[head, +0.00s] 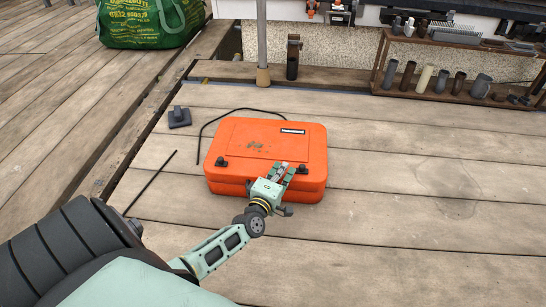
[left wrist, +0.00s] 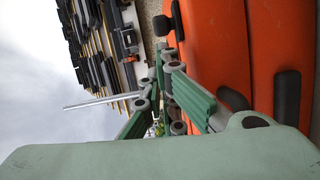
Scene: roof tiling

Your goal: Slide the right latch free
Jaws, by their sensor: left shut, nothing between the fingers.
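An orange case (head: 258,145) lies closed on the wooden deck. It has a black left latch (head: 222,162) and a black right latch (head: 303,168) near its front edge. My left gripper (head: 284,168) is shut and empty, over the front right part of the case, just left of the right latch. I cannot tell whether it touches the latch. In the left wrist view the fingers (left wrist: 158,92) show beside the orange case (left wrist: 205,45), with dark fittings on it. My right gripper is not in view.
A black cable (head: 212,122) lies behind the case, and a dark block (head: 180,117) lies at its back left. A thin dark rod (head: 152,182) lies to the left. A rack (head: 445,75) with tubes and a green bag (head: 140,22) are further back. The deck at right is clear.

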